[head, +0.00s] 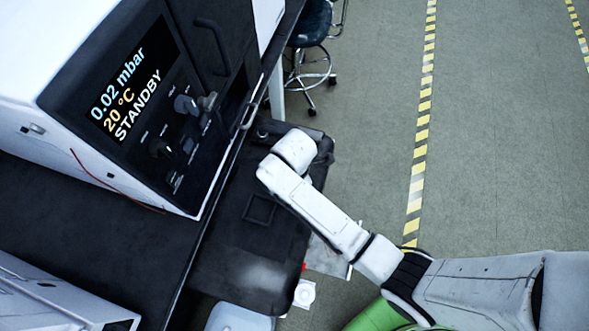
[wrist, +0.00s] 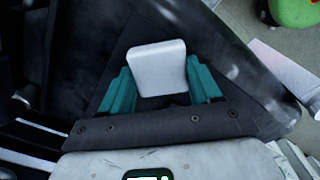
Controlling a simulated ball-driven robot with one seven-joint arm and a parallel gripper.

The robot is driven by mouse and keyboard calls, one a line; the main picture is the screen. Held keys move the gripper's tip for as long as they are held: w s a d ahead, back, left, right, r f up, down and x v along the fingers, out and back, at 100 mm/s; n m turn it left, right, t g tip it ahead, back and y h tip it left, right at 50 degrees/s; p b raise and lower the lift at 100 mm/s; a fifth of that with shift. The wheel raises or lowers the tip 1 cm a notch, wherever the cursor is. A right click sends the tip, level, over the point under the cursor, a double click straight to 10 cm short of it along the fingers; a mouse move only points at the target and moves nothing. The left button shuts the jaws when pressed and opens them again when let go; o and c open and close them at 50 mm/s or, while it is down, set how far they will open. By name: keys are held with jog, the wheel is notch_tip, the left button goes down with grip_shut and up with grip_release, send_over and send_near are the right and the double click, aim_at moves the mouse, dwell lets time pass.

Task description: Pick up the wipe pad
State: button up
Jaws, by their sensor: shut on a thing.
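The wipe pad (wrist: 157,62) is a small white square with rounded corners, near the middle of the wrist view. My gripper (wrist: 159,80) has a teal finger on each side of the pad and is shut on it. The pad's lower edge sits down between the fingers, and its broad face shows to the camera. In the head view my arm's white wrist end is over a dark worn surface (head: 265,265). The fingers and the pad are hidden there.
A white and black instrument (head: 150,75) reading STANDBY stands on a black bench (head: 80,205) at the left. A dark stool (head: 311,22) is at the top. Open floor with yellow-black tape (head: 417,165) lies right. A green object (head: 375,318) is low centre.

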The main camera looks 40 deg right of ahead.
jog(key=shift+c, duration=0.8)
jog(key=shift+r, duration=0.1)
jog(key=shift+r, duration=0.55)
jog(key=s+r, duration=0.4)
jog(key=s+d+r, duration=0.1)
jog(key=s+r, duration=0.2)
jog(key=s, duration=0.2)
jog(key=s+r, duration=0.4)
jog(key=s, duration=0.1)
jog(key=shift+d+r, duration=0.25)
jog(key=shift+r, duration=0.1)
